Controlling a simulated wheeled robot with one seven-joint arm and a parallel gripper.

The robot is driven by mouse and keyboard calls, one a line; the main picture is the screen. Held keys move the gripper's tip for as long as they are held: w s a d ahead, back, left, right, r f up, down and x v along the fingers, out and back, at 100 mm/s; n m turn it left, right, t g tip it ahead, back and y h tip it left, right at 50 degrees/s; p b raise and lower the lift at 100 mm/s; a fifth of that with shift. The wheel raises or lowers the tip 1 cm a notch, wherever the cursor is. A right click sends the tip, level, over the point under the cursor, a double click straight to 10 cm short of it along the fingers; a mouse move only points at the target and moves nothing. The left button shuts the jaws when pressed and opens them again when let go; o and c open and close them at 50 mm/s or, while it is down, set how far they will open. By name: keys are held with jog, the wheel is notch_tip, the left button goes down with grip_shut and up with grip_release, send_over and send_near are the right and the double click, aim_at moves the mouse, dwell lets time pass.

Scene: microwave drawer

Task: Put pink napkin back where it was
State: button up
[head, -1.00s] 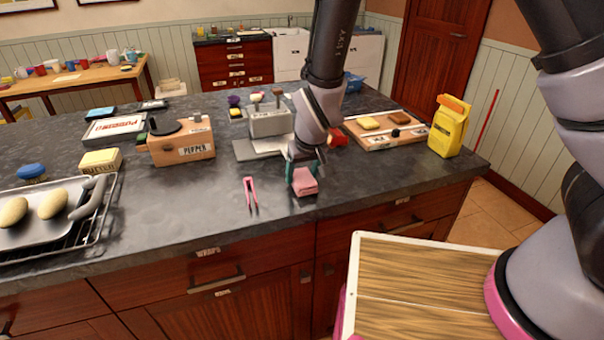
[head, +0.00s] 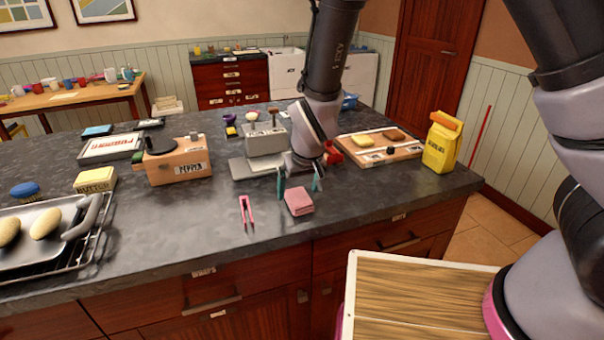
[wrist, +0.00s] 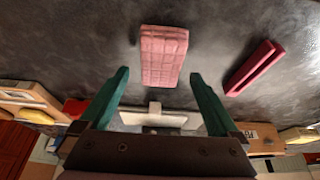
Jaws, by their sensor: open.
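The pink napkin (head: 299,201) is a small folded block lying flat on the dark counter near its front edge. It also shows in the wrist view (wrist: 163,56), ahead of the fingertips. My gripper (head: 299,184) is open and empty, with its green fingers apart just behind the napkin. In the wrist view the two fingers (wrist: 158,76) are spread wide and a gap of bare counter lies between them and the napkin.
Pink tongs (head: 246,212) lie left of the napkin. A grey metal box on a plate (head: 265,142) stands behind, beside a wooden pepper box (head: 180,163). A tray with yellow and brown items (head: 415,150) and a yellow bag (head: 441,148) stand right.

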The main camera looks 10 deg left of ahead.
jog(key=v, duration=1)
jog(key=w+d+r+m+y, duration=0.1)
jog(key=w+d+r+m, duration=0.2)
jog(key=d+r, duration=0.6)
jog(key=w+d+r+m+y, duration=0.1)
jog(key=w+d+r+m, duration=0.2)
jog(key=d+r, duration=0.65)
jog(key=s+d+r+m+t+h, duration=0.1)
jog(key=s+d+r+m, duration=0.1)
jog(key=d, duration=0.6)
jog(key=s+d+r+m+t+h, duration=0.1)
jog(key=s+d+r+m+t, duration=0.1)
jog(key=s+d+r, duration=0.3)
jog(key=s+d, duration=0.1)
jog(key=d, duration=0.3)
jog(key=shift+d+r, duration=0.2)
jog(key=shift+r, duration=0.1)
